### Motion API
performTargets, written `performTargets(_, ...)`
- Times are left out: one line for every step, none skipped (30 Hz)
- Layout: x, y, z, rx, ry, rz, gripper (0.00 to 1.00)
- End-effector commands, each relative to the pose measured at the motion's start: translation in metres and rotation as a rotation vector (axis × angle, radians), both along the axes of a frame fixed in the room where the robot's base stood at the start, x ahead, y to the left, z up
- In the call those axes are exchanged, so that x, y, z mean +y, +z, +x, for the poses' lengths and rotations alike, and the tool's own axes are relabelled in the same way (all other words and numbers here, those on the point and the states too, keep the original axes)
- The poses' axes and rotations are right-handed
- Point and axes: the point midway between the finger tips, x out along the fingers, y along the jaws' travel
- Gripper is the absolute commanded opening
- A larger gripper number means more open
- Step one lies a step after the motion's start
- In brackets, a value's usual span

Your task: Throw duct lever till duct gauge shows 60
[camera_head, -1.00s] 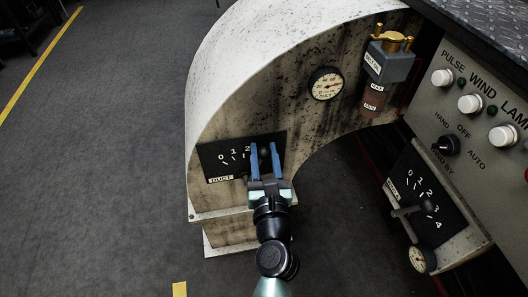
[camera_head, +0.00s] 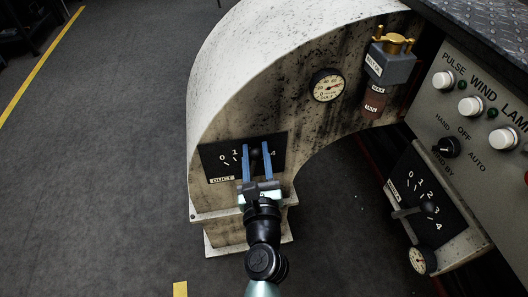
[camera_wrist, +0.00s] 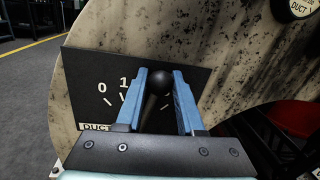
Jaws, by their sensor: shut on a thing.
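The duct lever has a round black knob (camera_head: 256,153) and a dark stem, on the black DUCT plate (camera_head: 210,163). My gripper (camera_head: 256,146) has its blue fingers on either side of the lever and is shut on it. In the wrist view the knob (camera_wrist: 160,81) sits between the fingertips, and the stem leans a little. The plate's 0, 1 and 4 marks show; the lever and fingers cover marks between. The round duct gauge (camera_head: 328,85) is on the curved housing above right. Its needle is on the right side of the dial, too small to read exactly.
A brass-topped oiler (camera_head: 390,62) is right of the gauge. The control panel (camera_head: 470,128) with white buttons and a black knob stands at the right. A second lever plate (camera_head: 425,195) and small gauge (camera_head: 422,260) are below it. Open floor (camera_head: 100,190) lies left.

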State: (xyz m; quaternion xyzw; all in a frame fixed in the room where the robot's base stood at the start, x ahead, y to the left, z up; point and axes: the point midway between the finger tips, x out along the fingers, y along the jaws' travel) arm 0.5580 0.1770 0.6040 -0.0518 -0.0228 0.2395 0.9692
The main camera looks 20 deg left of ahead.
Motion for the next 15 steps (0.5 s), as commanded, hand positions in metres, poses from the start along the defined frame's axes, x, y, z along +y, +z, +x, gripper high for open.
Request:
performTargets(0.004,0.000,-0.004,-0.024,0.000,-0.038,0.00)
performTargets(0.007,0.000,-0.005,-0.038,0.000,-0.060,0.00)
performTargets(0.010,0.000,-0.007,-0.056,0.001,-0.086,0.00)
performTargets(0.012,0.000,-0.009,-0.067,0.001,-0.102,0.00)
performTargets(0.013,0.000,-0.010,-0.077,0.000,-0.117,0.00)
performTargets(0.014,0.000,-0.010,-0.086,0.000,-0.130,0.00)
performTargets(0.015,0.001,-0.011,-0.092,0.000,-0.138,0.00)
performTargets(0.016,0.001,-0.011,-0.095,0.000,-0.143,0.00)
performTargets(0.016,0.001,-0.012,-0.097,0.000,-0.146,0.00)
performTargets(0.016,0.001,-0.012,-0.097,0.000,-0.146,0.00)
performTargets(0.016,0.001,-0.012,-0.097,0.000,-0.146,0.00)
performTargets(0.016,0.001,-0.012,-0.097,-0.001,-0.147,0.00)
performTargets(0.016,0.001,-0.012,-0.096,0.000,-0.146,0.00)
performTargets(0.016,0.001,-0.012,-0.096,0.000,-0.146,0.00)
performTargets(0.016,0.001,-0.012,-0.096,0.000,-0.146,0.00)
